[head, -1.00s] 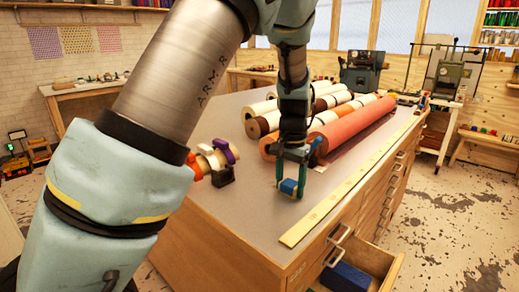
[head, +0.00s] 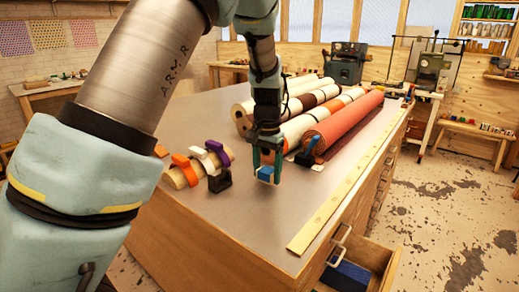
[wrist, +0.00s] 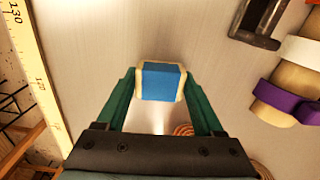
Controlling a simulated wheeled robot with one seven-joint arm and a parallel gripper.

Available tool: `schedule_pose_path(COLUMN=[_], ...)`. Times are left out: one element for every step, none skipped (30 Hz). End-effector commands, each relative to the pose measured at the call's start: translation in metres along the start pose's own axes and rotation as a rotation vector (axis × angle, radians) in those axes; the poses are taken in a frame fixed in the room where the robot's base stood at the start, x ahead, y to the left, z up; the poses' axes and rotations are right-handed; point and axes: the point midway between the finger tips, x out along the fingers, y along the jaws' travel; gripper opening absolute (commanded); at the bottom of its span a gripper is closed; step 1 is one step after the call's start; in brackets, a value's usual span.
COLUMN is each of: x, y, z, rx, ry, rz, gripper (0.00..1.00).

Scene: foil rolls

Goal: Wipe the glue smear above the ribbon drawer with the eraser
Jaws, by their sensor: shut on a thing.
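My gripper (head: 266,166) is shut on a small blue eraser with pale ends (head: 265,173). The eraser is low over the grey worktop (head: 225,225); I cannot tell whether it touches. In the wrist view the eraser (wrist: 161,82) sits between the two green fingers. An open wooden drawer (head: 388,268) with a blue block (head: 345,275) in it shows at the cabinet's lower right; I cannot tell whether it is the ribbon drawer. I cannot make out a glue smear in either view.
A yellow ruler strip (head: 345,195) runs along the worktop's right edge. A red roll (head: 345,120) and several pale rolls (head: 290,100) lie behind my gripper. The front worktop is clear.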

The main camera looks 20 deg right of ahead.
Motion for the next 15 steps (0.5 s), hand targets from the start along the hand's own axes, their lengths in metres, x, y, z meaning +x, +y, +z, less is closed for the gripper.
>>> schedule_pose_path(x=[-0.011,-0.013,-0.017,-0.020,-0.023,-0.026,-0.029,-0.032,-0.035,-0.038,-0.041,-0.044,-0.047,-0.050,-0.053], y=[0.000,0.000,-0.001,-0.001,-0.001,-0.001,-0.002,-0.002,-0.002,-0.002,-0.002,-0.003,-0.003,-0.003,-0.003], z=[-0.001,-0.001,-0.001,-0.002,-0.002,-0.002,-0.002,-0.003,-0.003,-0.003,-0.003,-0.004,-0.004,-0.004,-0.004], rx=[0.001,0.001,0.000,0.000,-0.001,-0.001,-0.001,-0.002,-0.002,-0.002,-0.002,-0.002,-0.002,-0.002,-0.001], ry=[0.002,0.002,0.002,0.002,0.002,0.002,0.002,0.003,0.003,0.003,0.003,0.003,0.003,0.003,0.003], rz=[0.000,0.000,0.000,0.000,0.000,0.001,0.001,0.001,0.001,0.000,0.000,0.000,0.000,0.000,0.000], gripper=[0.09,0.09,0.09,0.09,0.09,0.09,0.09,0.09,0.09,0.09,0.09,0.09,0.09,0.09,0.09])
